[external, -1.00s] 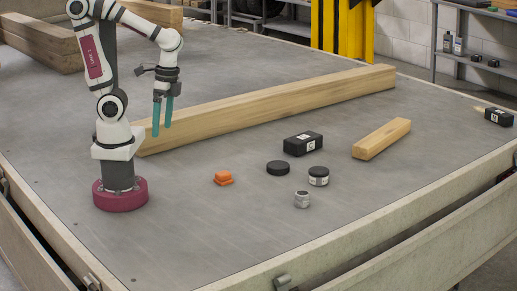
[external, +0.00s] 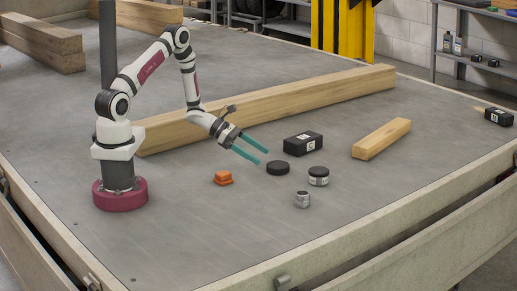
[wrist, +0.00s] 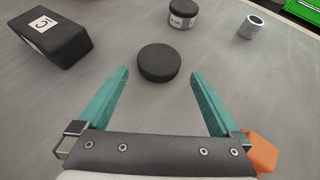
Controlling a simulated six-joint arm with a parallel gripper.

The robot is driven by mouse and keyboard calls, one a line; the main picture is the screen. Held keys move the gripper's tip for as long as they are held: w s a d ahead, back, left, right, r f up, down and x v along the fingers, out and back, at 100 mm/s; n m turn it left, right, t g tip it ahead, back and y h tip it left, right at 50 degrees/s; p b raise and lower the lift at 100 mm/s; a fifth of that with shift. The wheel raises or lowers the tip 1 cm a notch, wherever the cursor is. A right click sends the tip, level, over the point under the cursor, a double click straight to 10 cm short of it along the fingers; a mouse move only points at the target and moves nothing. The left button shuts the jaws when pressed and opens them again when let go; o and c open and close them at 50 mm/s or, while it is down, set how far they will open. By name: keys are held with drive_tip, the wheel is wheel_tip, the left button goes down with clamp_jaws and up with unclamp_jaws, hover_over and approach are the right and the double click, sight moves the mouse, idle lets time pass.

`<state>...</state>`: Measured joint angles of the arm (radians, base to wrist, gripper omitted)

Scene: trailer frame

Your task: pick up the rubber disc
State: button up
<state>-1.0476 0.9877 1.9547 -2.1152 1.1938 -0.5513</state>
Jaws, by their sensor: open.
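The rubber disc (external: 278,168) is a flat, round black piece lying on the grey trailer bed. In the wrist view the disc (wrist: 159,63) sits ahead of my gripper (wrist: 158,81), centred between the lines of its two teal fingers. My gripper (external: 256,157) is open and empty, tilted forward and down, with its fingertips just left of the disc in the external view. The fingers are apart from the disc and do not touch it.
A black box with a white label (external: 303,143) is behind the disc. A black-lidded jar (external: 318,176) and a small metal cylinder (external: 302,199) are to its right and front. An orange block (external: 223,178) is to its left. A long wooden beam (external: 300,98) lies behind.

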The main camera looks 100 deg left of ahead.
sight(273, 164)
drive_tip(key=x, duration=0.5)
drive_tip(key=shift+w+f, duration=0.25)
drive_tip(key=shift+f, duration=0.05)
drive_tip(key=c, duration=1.1)
drive_tip(key=shift+r, duration=0.1)
drive_tip(key=shift+c, duration=0.2)
